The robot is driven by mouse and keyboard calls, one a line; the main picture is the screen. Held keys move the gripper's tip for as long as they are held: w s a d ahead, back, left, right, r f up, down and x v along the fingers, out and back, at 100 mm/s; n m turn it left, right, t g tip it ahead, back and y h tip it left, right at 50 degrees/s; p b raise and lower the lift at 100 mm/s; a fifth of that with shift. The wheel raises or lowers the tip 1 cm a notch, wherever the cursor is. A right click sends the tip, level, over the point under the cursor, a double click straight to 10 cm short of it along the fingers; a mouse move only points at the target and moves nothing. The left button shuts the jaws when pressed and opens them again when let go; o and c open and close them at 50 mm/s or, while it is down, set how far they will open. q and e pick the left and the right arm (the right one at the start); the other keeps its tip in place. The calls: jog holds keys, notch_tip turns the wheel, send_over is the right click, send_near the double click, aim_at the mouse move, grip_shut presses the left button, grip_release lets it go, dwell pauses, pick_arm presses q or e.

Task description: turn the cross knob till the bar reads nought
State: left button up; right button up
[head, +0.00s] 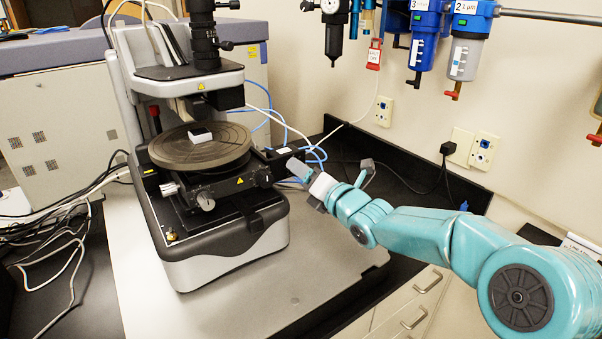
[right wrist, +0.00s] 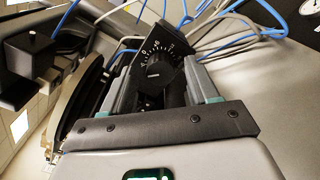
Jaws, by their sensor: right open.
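The cross knob (right wrist: 160,76) is a dark round knob in the right wrist view, in front of a black plate with a white tick scale (right wrist: 153,50). A short pale mark shows on the knob; I cannot read surely what it points at. My right gripper (head: 293,167) is at the right end of the stage in the head view and seems to hide the knob there. In the right wrist view its grey fingers stand apart, one on each side of the knob. I cannot tell whether they touch it. My left gripper is not in view.
The profiler's round stage (head: 200,158) carries a small pale sample block (head: 200,134). Silver knobs (head: 205,201) sit at the stage's front. Blue tubes (head: 315,154) run behind my right gripper. Filters (head: 424,35) hang on the wall. The grey base plate (head: 300,285) is clear in front.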

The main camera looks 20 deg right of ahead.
jog(key=b+v, duration=0.4)
jog(key=v, duration=0.3)
jog(key=shift+s+b, duration=0.25)
jog(key=shift+b, duration=0.05)
jog(key=shift+d, duration=0.1)
